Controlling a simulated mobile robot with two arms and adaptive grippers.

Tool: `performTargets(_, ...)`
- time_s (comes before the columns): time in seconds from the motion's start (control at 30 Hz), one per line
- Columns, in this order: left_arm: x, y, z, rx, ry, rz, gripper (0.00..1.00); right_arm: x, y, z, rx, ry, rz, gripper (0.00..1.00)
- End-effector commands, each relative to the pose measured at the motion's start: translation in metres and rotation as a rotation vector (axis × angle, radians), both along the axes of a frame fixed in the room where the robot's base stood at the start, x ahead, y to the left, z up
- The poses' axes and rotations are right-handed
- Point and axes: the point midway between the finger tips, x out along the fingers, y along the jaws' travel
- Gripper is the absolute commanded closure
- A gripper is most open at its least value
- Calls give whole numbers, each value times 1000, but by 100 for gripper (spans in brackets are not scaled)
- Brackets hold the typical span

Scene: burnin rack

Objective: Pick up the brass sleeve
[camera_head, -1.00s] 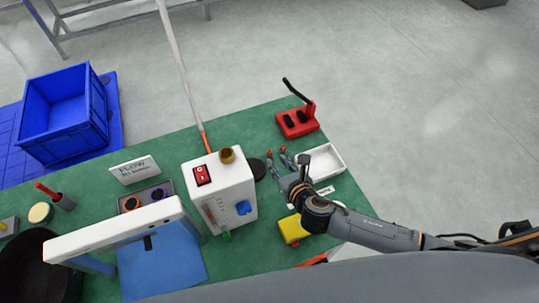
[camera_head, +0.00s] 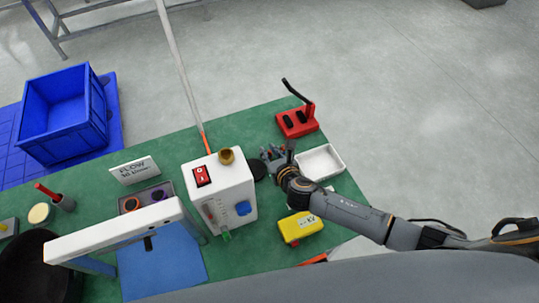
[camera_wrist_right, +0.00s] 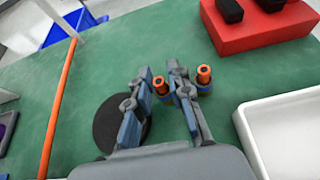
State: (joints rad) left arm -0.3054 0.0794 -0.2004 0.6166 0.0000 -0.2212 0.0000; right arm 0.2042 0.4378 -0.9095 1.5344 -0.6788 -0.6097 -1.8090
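The brass sleeve (camera_head: 226,156) stands on top of a white box (camera_head: 237,186), near its far right edge, in the head view. My right gripper (camera_head: 272,152) is to the right of the white box, apart from the sleeve. In the right wrist view its two fingers (camera_wrist_right: 161,70) stand apart with nothing seen held between them. Two orange pegs with blue collars show beside the fingers; I cannot tell whether they belong to the gripper. The sleeve is outside the wrist view. My left gripper is not in view.
A black disc (camera_head: 257,169) lies between box and gripper. A white tray (camera_head: 331,174), red block (camera_head: 297,127) and yellow case (camera_head: 299,230) are nearby. An orange-ended pole (camera_head: 184,80) rises behind the box. A white frame (camera_head: 113,235) stands left.

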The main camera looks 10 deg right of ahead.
Motion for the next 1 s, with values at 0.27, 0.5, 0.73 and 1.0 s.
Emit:
performTargets(0.27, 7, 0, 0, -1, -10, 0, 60, 0, 0, 0, 0, 0, 0, 100)
performTargets(0.5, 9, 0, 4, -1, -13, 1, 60, 1, 0, 16, 1, -4, 0, 100)
performTargets(0.73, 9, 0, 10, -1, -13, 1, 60, 1, 0, 63, 1, -6, 1, 100)
performTargets(1.0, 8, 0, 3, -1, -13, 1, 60, -6, -11, 87, 3, 6, -17, 100)
